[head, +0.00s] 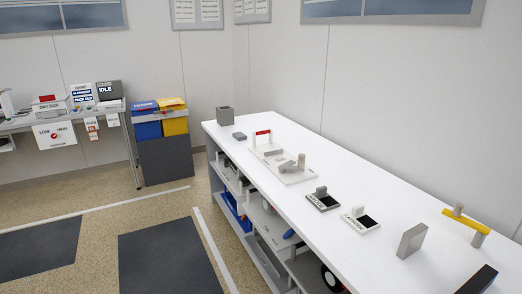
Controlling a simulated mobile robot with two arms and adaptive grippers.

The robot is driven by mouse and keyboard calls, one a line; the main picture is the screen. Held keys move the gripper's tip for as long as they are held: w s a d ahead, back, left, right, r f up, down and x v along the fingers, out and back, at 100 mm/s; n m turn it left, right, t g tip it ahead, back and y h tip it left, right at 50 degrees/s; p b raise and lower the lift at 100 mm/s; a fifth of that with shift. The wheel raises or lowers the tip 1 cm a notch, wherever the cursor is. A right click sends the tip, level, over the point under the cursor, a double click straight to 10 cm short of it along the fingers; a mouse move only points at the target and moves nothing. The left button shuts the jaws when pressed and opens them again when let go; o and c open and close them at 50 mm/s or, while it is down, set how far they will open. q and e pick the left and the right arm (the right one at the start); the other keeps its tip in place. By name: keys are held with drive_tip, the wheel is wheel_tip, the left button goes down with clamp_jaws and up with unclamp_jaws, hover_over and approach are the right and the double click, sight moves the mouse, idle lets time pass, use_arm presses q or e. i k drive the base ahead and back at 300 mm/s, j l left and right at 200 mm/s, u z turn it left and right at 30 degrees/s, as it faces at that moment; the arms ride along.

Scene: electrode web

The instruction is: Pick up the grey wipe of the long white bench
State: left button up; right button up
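The long white bench (310,165) runs from the middle of the head view to the lower right, along the wall. A small flat dark-grey piece (239,136) lies near its far end, beside a grey open-topped box (225,116). It looks like a folded wipe, but it is too small to be sure. An upright grey slab (411,240) stands at the near part of the bench. Neither of my grippers is in view.
A white tray (272,167) with a red-handled frame and grey parts, two small black-and-white stands (322,199) (360,219) and a yellow bar (467,219) are on the bench. Shelves below hold bins. Floor left of the bench is open, with dark mats (170,262).

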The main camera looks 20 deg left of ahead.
sight(239, 136)
drive_tip(key=i+j, duration=0.45)
drive_tip(key=i+j+z, duration=0.1)
drive_tip(key=i+j, duration=0.35)
drive_tip(key=j, duration=0.15)
drive_tip(key=i+j, duration=0.4)
drive_tip(key=j, duration=0.15)
drive_tip(key=z, duration=0.05)
